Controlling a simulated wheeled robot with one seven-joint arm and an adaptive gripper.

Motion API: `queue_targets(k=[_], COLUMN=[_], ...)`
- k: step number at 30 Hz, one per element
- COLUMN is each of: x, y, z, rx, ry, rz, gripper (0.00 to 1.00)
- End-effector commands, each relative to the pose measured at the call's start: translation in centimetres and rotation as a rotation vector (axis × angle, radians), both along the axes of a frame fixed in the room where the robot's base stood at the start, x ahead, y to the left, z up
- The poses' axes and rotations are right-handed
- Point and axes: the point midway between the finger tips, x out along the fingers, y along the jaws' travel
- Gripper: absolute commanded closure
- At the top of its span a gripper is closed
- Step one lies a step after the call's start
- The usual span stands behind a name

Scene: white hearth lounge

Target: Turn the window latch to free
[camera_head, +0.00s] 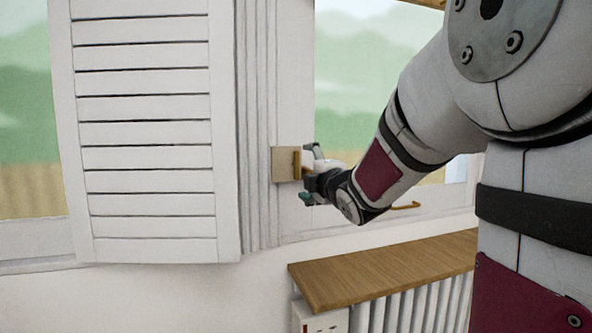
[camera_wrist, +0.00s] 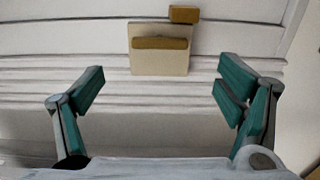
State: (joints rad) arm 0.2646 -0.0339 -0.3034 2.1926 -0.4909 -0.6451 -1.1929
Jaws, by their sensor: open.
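The window latch is a pale square plate with a brass-coloured bar (camera_head: 297,165) on the white window frame in the head view. In the wrist view the plate (camera_wrist: 158,65) is ahead of my gripper, and the bar (camera_wrist: 160,43) lies across its upper part. A small brass block (camera_wrist: 184,14) sits just beyond the plate, offset to the right. My gripper (camera_wrist: 163,85) is open and empty, its teal fingers spread wider than the plate. In the head view my gripper (camera_head: 310,175) is close to the latch's right side; I cannot tell whether it touches.
A white louvred shutter (camera_head: 145,130) stands left of the latch. A wooden shelf (camera_head: 385,268) above a white radiator (camera_head: 420,308) juts out below my arm. Another brass-coloured handle (camera_head: 406,206) shows lower right on the frame. Window glass (camera_head: 345,90) is behind my arm.

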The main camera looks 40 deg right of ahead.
Motion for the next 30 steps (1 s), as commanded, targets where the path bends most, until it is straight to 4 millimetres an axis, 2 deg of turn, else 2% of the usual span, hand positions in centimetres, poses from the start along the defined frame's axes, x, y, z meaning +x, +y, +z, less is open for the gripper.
queue_targets(k=[3,9,25,30], x=[-1.7,-3.1,-3.3,-4.3], y=[0.5,0.9,1.0,2.3], z=[0.1,0.0,-0.1,-1.5], rx=[-0.001,-0.001,0.007,0.15], ry=[-0.001,0.0,0.004,0.061], rz=[0.0,0.0,0.0,-0.032], gripper=[0.13,0.13,0.13,0.13])
